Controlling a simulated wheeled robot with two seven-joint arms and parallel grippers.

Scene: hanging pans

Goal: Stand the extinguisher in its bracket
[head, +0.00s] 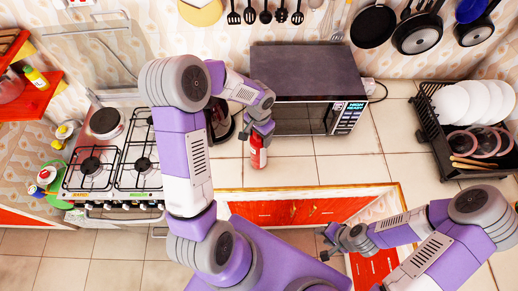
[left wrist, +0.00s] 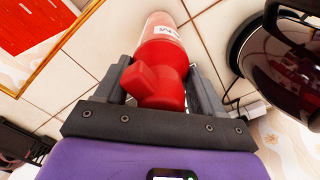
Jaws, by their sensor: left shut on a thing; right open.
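The red extinguisher (head: 258,153) is in my left gripper (head: 259,133), above the tiled counter in front of the microwave. In the left wrist view the extinguisher (left wrist: 160,62) sits between the two fingers of my left gripper (left wrist: 165,85), with a red knob-like part towards the palm and a pale label further out. From the head it hangs roughly upright; whether its base touches the counter I cannot tell. My right gripper (head: 328,243) is open and empty, low in front of the counter's front edge. I cannot make out a bracket in either view.
The microwave (head: 307,87) stands behind the extinguisher, with a dark coffee maker (head: 221,121) at its left, also close in the left wrist view (left wrist: 275,60). A stove (head: 118,160) is at left, a dish rack (head: 438,140) at right. The counter (head: 345,155) right of the extinguisher is clear.

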